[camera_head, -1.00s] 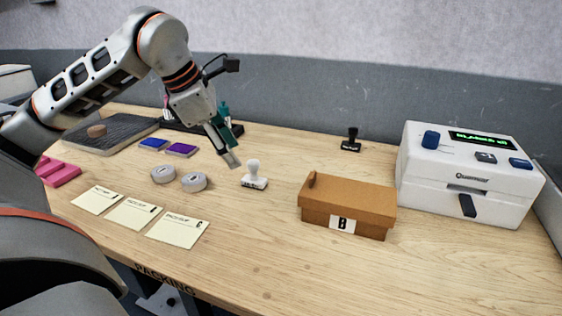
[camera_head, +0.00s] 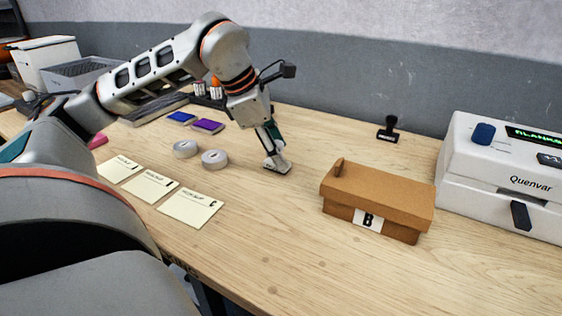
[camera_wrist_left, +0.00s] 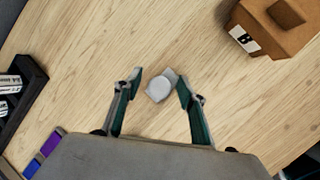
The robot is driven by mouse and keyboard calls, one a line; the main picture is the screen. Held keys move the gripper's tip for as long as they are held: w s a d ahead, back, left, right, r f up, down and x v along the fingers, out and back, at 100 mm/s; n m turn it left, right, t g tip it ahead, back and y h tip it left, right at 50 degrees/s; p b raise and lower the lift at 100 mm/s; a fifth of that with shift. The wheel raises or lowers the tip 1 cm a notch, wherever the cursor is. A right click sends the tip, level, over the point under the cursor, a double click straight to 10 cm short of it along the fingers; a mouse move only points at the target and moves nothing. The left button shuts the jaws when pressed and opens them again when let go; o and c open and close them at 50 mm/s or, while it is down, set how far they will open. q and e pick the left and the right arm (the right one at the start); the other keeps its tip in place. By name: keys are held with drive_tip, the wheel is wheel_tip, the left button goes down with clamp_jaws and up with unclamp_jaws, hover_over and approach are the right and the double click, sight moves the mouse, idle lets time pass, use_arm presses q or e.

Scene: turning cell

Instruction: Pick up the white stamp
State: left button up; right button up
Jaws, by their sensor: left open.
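The white stamp (camera_head: 277,168) stands on the wooden table, left of the brown box, and my gripper partly hides it in the head view. My left gripper (camera_head: 273,147) reaches down over it from the back left. In the left wrist view the stamp's round top (camera_wrist_left: 158,89) lies between the two open fingertips of my left gripper (camera_wrist_left: 160,77). It appears nearer the right fingertip there; whether they touch I cannot tell. My right gripper is not in view.
A brown lidded box marked B (camera_head: 372,218) stands right of the stamp, and a white machine (camera_head: 505,180) beyond it. A black stamp (camera_head: 388,130) stands farther back. Two grey round tins (camera_head: 214,159) and paper notes (camera_head: 190,208) lie left. The table front is clear.

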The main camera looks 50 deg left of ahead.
use_arm(q)
drive_tip(key=shift+r, duration=0.15)
clamp_jaws()
drive_tip(key=shift+r, duration=0.15)
wheel_tip(320, 180, up, 3)
drive_tip(key=shift+r+p, duration=0.15)
drive_tip(key=shift+p, duration=0.6)
wheel_tip(320, 180, up, 10)
drive_tip(key=p, duration=0.5)
wheel_tip(320, 180, up, 6)
drive_tip(key=p, duration=0.3)
hover_over(278, 142)
drive_tip(key=shift+r, duration=0.2)
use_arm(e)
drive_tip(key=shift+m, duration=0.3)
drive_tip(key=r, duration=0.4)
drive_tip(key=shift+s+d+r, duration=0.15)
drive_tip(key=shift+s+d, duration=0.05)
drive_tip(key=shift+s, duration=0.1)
